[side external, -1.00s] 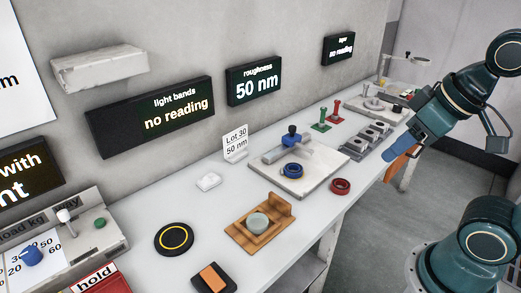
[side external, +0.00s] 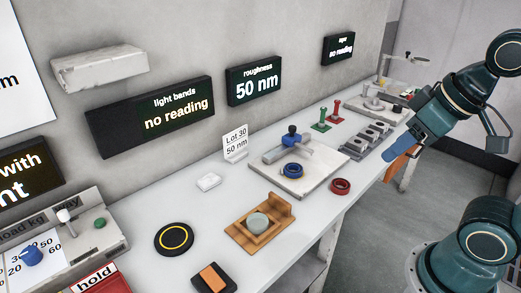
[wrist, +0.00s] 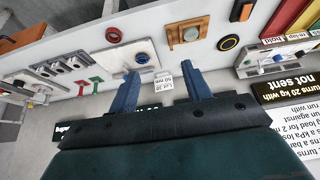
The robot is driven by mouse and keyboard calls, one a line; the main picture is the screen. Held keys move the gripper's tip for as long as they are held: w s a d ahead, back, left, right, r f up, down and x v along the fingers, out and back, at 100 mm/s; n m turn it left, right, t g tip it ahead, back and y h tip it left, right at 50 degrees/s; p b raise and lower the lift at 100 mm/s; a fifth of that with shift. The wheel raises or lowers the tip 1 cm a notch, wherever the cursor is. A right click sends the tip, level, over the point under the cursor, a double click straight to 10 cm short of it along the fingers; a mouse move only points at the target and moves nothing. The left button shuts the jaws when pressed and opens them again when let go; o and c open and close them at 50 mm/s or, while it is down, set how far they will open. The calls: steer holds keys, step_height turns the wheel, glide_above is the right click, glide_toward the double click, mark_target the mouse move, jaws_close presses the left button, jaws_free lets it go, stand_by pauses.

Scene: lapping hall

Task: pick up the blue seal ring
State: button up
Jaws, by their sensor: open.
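The blue seal ring (side external: 292,170) lies on a pale plate (side external: 318,181) on the bench. In the wrist view, the ring (wrist: 143,57) shows as a small blue spot beyond my left-hand finger. My gripper (side external: 400,158) is at the right of the side view, beyond the bench's front edge and well apart from the ring. In the wrist view, my gripper (wrist: 160,84) has its two blue fingers spread with nothing between them.
A blue-knobbed block (side external: 290,140) stands behind the ring on the same plate. A red ring (side external: 340,187) lies right of the plate. A wooden holder with a cup (side external: 271,217) is nearer the camera. A lot card (side external: 236,145) stands behind.

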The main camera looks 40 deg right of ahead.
steer(key=o, duration=0.7)
steer(key=shift+w+r, duration=0.1)
